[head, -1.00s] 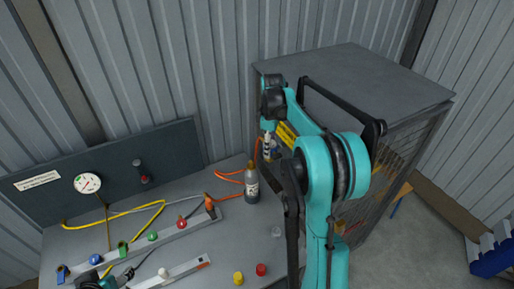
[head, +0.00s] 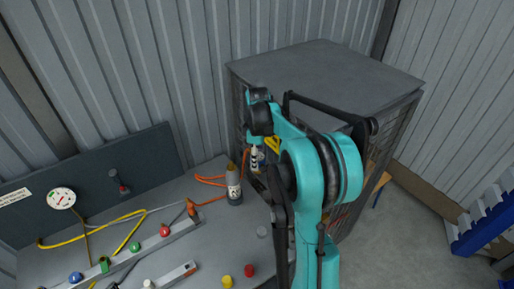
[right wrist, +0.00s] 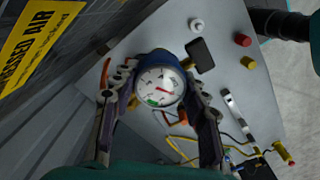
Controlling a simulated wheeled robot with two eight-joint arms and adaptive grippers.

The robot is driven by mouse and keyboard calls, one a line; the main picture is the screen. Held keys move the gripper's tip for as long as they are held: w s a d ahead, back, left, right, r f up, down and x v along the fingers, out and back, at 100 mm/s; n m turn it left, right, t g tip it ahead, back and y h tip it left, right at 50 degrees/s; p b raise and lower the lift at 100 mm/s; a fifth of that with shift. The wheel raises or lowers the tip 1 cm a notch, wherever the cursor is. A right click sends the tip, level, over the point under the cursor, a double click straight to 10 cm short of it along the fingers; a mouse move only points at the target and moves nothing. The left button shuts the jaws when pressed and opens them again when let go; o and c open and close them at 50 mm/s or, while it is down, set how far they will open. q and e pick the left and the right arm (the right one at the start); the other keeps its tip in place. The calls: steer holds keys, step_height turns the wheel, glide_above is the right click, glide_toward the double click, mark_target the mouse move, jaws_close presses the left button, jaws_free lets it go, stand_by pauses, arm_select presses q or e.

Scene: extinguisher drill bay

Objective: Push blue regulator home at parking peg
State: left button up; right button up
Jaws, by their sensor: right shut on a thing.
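The blue regulator (right wrist: 152,61) with its round white gauge is between the fingers of my right gripper (right wrist: 160,97) in the right wrist view. The fingers are shut on it from both sides and the gauge face points at the camera. In the head view my right gripper (head: 256,165) is in front of the cage, just right of the grey bottle, and my arm hides most of the regulator. I cannot make out the parking peg for certain; whatever is behind the regulator is hidden. My left gripper is not clearly in view.
A grey bottle (head: 233,188) stands close left of my right gripper. The mesh cage (head: 325,75) with a yellow sign (right wrist: 40,35) is close by. A red cap (head: 249,270) and yellow cap (head: 227,282) are on the bench. Hoses and a manifold (head: 150,246) lie left.

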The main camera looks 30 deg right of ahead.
steer(key=shift+s+a+f+m+b, duration=0.55)
steer(key=shift+s+a+f+b, duration=0.85)
steer(key=shift+f, duration=2.05)
steer(key=shift+s+a+f+m+b, duration=0.4)
steer(key=shift+s+f+b, duration=0.45)
steer(key=shift+s+f, duration=1.9)
steer(key=shift+s+a+f+m+b, duration=0.7)
steer(key=shift+s+f+b, duration=0.4)
steer(key=shift+f, duration=3.05)
steer(key=shift+f+b, duration=0.25)
steer(key=shift+b, duration=0.1)
steer(key=shift+f+b, duration=0.2)
steer(key=shift+b, duration=0.1)
steer(key=shift+f+b, duration=0.85)
steer(key=shift+f, duration=0.05)
steer(key=shift+f+b, duration=0.85)
steer(key=shift+b, duration=0.05)
